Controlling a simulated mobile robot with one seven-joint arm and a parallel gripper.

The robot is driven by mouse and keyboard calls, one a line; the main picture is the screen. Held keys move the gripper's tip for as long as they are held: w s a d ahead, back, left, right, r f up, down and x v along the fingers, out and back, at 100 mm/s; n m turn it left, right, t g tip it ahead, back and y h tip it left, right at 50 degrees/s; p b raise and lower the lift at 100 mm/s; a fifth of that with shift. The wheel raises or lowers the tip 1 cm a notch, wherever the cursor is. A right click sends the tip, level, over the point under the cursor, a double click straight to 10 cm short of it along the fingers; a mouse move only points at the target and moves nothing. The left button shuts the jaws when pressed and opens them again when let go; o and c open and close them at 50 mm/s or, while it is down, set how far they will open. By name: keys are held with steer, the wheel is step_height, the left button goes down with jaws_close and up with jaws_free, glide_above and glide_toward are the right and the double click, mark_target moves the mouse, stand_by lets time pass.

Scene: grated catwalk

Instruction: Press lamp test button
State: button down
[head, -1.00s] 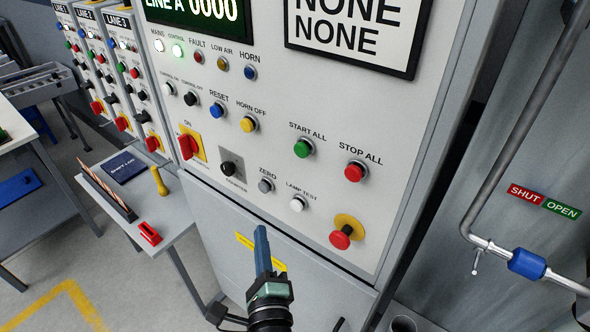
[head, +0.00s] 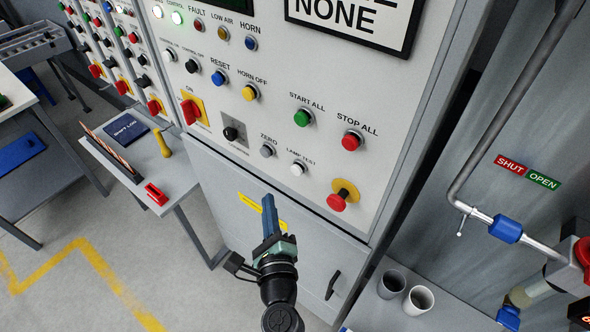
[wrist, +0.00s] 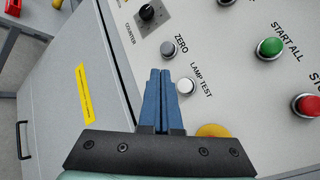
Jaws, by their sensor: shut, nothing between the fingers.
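The white lamp test button (head: 297,169) sits on the grey control panel, under its "LAMP TEST" label. It also shows in the wrist view (wrist: 186,86), just right of the fingertips as seen there. My gripper (head: 268,200) is shut and empty, its blue fingers together. In the head view the fingertips are below and left of the button, in front of the cabinet's lower door. In the wrist view my gripper (wrist: 161,72) points toward the panel between the zero and lamp test buttons. I cannot tell the exact gap to the panel; no contact is evident.
Close by are the grey zero button (head: 267,150), the red mushroom button on yellow (head: 337,201), the green start all button (head: 303,118) and the red stop all button (head: 351,140). A side table (head: 180,183) stands left. Two cups (head: 391,284) stand lower right.

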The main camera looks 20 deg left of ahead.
mark_target(292, 171)
steer(key=w+d, duration=0.2)
steer(key=w, duration=0.4)
steer(key=shift+b, duration=0.4)
steer(key=shift+d, duration=0.1)
stand_by(1.6)
steer(key=shift+w+d, duration=0.1)
steer(key=shift+w, duration=0.25)
steer(key=shift+w+d+b, duration=0.3)
steer(key=shift+w+b, duration=0.05)
steer(key=shift+w, duration=0.4)
stand_by(0.9)
steer(key=shift+s, duration=0.15)
steer(key=shift+s+a, duration=0.2)
steer(key=shift+s, duration=0.35)
steer(key=shift+s+a, duration=0.2)
steer(key=shift+s, duration=0.3)
steer(key=shift+s+a+p, duration=0.2)
steer(key=shift+s+a, duration=0.1)
steer(key=shift+s, duration=0.5)
steer(key=shift+s+a+p, duration=0.2)
steer(key=shift+s+a, duration=0.1)
steer(key=shift+s, duration=0.45)
steer(key=shift+s+a+p, duration=0.2)
steer(key=shift+s+a, duration=0.1)
steer(key=shift+s, duration=0.5)
